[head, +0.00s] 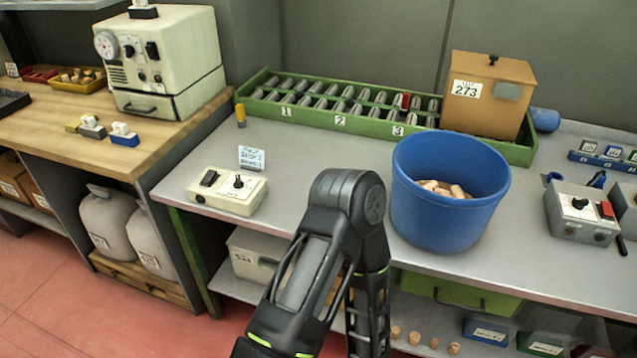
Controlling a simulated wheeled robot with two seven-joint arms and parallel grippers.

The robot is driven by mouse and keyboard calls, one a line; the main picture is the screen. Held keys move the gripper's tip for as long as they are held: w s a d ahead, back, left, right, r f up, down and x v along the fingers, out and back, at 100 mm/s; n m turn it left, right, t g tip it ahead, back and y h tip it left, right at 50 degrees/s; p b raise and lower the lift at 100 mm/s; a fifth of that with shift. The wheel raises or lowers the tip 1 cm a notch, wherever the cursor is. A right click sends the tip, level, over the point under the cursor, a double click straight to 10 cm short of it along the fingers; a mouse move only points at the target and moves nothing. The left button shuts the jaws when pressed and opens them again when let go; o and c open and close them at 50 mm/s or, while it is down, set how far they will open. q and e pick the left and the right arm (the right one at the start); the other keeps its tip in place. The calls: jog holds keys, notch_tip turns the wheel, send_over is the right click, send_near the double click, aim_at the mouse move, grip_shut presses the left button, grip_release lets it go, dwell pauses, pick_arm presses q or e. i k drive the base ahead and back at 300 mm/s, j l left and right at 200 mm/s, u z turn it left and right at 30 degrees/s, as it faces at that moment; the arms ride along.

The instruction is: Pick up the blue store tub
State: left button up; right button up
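The blue store tub (430,215) stands upright on the grey bench right of the centre. It is round and open-topped, with several pale corks (442,189) lying inside. One of my black arms rises from the bottom of the picture and bends at a joint just left of the tub. The forearm then drops down in front of the bench edge. Neither of my grippers shows in this view, and nothing is seen holding the tub.
A green rack (340,110) of metal cylinders and a brown box (490,95) marked 273 stand behind the tub. A cream control box (228,191) is to the left, a grey switch box (580,213) to the right. The bench front edge is close below the tub.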

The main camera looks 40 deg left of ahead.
aim_at(447, 186)
jog(key=u, duration=0.75)
jog(key=j+z, duration=0.4)
